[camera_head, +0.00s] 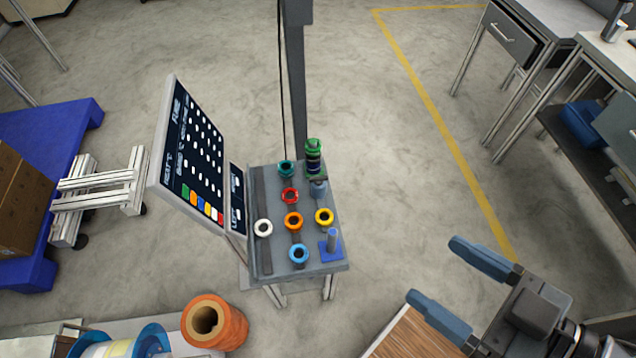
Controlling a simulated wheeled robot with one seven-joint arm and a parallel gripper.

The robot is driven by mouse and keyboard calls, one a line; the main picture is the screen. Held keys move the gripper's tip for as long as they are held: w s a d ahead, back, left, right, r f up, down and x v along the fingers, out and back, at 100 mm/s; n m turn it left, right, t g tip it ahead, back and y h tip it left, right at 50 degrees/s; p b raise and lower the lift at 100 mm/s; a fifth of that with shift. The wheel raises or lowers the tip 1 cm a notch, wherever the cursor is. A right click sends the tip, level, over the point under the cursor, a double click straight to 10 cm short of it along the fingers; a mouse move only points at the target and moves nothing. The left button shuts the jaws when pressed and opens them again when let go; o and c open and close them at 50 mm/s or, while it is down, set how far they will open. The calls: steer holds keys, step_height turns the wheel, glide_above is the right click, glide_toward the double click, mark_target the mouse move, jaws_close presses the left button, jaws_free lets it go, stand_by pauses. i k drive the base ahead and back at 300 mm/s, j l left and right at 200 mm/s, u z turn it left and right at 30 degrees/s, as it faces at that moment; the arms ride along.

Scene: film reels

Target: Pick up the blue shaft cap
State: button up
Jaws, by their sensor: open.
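The blue shaft cap (298,254) is a light blue ring with a dark hole.
A sign panel (188,160) stands left; a post rises behind.

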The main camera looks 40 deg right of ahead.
mark_target(319, 192)
steer(key=i+l+u, duration=0.4)
steer(key=l, duration=0.25)
steer(key=i+l+u, duration=0.2)
steer(key=l, duration=0.15)
steer(key=k, duration=0.1)
